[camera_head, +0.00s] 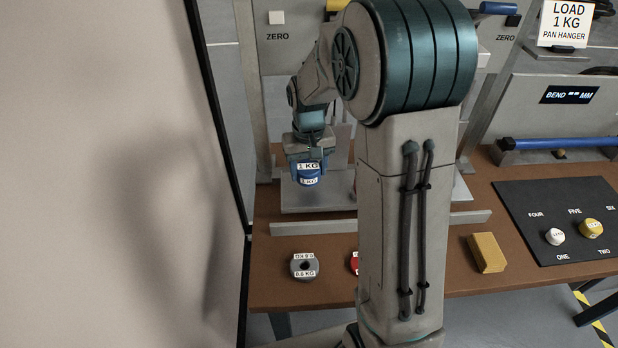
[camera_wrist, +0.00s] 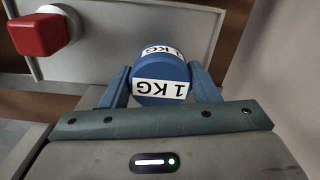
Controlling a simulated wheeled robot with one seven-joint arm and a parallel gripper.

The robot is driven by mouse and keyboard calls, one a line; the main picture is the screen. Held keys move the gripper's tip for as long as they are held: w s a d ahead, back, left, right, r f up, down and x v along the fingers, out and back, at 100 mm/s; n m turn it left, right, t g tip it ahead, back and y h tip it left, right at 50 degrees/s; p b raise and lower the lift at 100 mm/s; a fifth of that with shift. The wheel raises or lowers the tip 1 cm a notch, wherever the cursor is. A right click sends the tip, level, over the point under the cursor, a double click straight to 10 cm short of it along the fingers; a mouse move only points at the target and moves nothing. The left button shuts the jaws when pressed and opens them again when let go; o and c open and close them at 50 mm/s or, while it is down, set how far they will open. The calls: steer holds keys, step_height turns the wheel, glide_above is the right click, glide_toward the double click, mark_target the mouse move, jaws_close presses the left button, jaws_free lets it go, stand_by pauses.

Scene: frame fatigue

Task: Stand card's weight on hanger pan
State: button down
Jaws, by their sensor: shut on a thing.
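A white card (camera_head: 567,22) at the top right of the head view reads "LOAD 1 KG PAN HANGER". My gripper (camera_head: 309,172) is shut on a blue weight (camera_head: 309,181) with white "1 KG" labels. In the wrist view the blue weight (camera_wrist: 160,73) sits between the two blue fingers of my gripper (camera_wrist: 161,84). In the head view the weight appears in front of or over a grey metal plate (camera_head: 320,199) at the back of the table. I cannot tell whether it touches anything below. I cannot make out the hanger pan for certain.
A grey 0.6 KG weight (camera_head: 304,266) and a partly hidden red one (camera_head: 354,262) lie on the brown table (camera_head: 460,268). A yellow block (camera_head: 487,252) lies right of my arm. A black board (camera_head: 560,205) holds white and yellow pieces. A red knob (camera_wrist: 38,35) shows in the wrist view.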

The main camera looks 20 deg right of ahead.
mark_target(308, 179)
steer(key=shift+f, duration=1.7)
steer(key=shift+f, duration=0.15)
steer(key=c, duration=0.5)
jaws_free()
